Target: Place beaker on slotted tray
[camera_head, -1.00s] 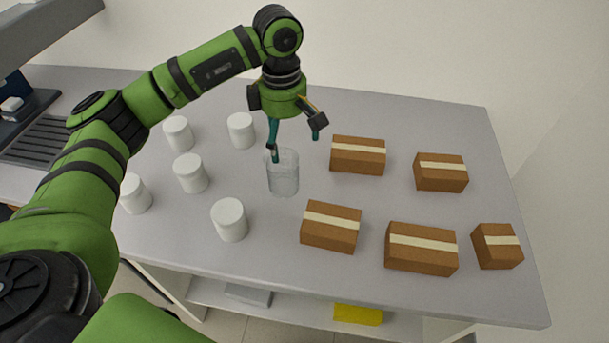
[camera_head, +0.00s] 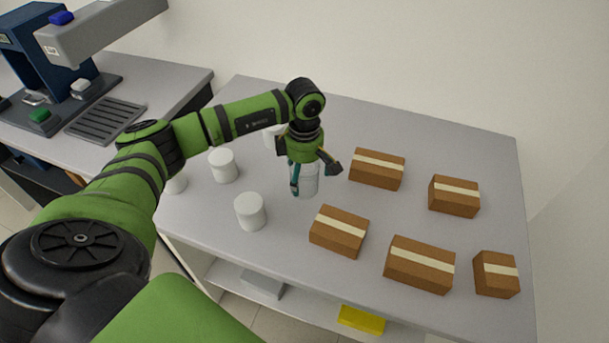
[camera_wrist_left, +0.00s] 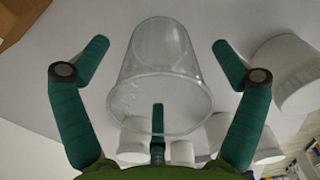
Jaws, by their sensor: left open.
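The clear glass beaker (camera_head: 308,184) stands upright on the grey table, partly hidden by my left gripper (camera_head: 313,179). That gripper is open and low over the beaker, with teal fingers around its sides. In the left wrist view the beaker (camera_wrist_left: 160,65) lies between the spread fingers, with gaps visible on both sides. The dark slotted tray (camera_head: 106,121) is on the bench at the far left, beside the blue machine. My right gripper is not in view.
Several white cylinders (camera_head: 251,211) stand left of the beaker, some partly hidden by my arm. Several brown boxes (camera_head: 377,168) stand on the right, one (camera_head: 339,231) close in front of the beaker. The blue machine (camera_head: 45,50) overhangs near the tray.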

